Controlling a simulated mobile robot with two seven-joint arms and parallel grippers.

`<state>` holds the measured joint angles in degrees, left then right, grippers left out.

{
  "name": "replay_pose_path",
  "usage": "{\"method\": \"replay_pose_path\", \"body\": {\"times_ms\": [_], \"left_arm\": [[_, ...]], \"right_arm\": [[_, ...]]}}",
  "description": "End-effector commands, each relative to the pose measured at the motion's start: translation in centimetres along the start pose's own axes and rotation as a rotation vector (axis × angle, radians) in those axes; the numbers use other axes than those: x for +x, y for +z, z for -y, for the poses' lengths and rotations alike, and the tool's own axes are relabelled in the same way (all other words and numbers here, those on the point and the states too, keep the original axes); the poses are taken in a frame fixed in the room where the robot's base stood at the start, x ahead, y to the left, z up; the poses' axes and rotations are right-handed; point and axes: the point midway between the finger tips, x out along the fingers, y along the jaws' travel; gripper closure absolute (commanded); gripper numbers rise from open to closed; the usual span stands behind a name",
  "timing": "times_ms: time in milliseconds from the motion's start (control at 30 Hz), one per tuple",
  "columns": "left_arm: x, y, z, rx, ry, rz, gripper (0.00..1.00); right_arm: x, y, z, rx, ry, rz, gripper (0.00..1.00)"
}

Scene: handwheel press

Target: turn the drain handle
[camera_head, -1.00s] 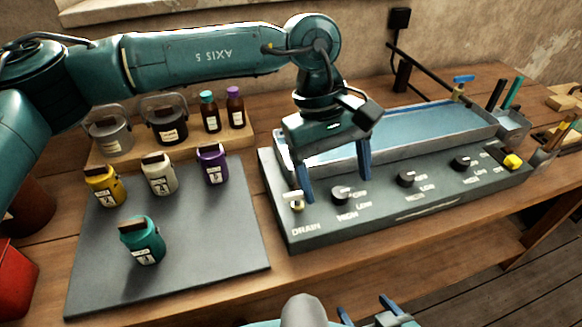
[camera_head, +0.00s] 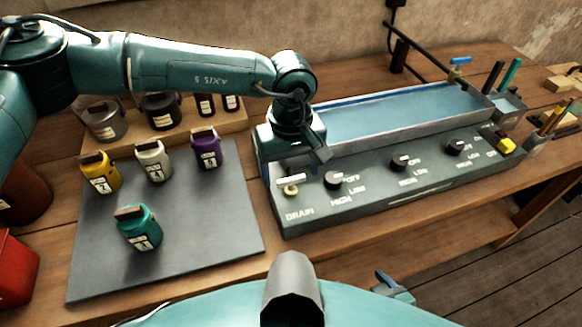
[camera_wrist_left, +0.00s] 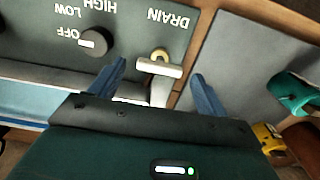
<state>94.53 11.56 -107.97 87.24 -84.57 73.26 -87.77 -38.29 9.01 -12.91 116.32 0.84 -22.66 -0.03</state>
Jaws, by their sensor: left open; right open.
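The drain handle (camera_head: 290,180) is a small white lever on a brass stem, at the left end of the grey sink's front panel, above the word DRAIN. My left gripper (camera_wrist_left: 158,70) is open, with its blue fingers on either side of the handle (camera_wrist_left: 172,70) in the left wrist view. I see a gap on both sides; contact is not visible. In the head view the left gripper's body is just behind the handle and its fingers are mostly hidden. My right gripper (camera_head: 392,285) shows only partly at the bottom, open and away from the panel.
Black knobs (camera_head: 333,180) marked OFF, LOW and HIGH sit along the panel right of the handle. The water-filled basin (camera_head: 400,115) lies behind. A dark mat (camera_head: 200,250) with a teal jar (camera_head: 140,230) and several other jars stands to the left.

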Motion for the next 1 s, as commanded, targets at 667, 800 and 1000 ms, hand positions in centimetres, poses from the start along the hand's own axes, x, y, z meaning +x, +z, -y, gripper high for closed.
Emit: {"method": "replay_pose_path", "body": {"times_ms": [667,800,1000], "left_arm": [[1.19,0.01,0.0,0.0,0.001,0.0,0.42],[1.18,0.01,0.0,0.0,0.0,0.0,0.54],[1.16,0.0,0.0,0.0,0.0,0.0,0.68]], "right_arm": [[0.24,-0.27,0.08,0.005,0.002,-0.001,0.23],[0.15,-0.18,0.16,0.006,0.0,0.0,0.23],[-0.06,-0.06,0.27,0.008,-0.001,0.003,0.23]]}}
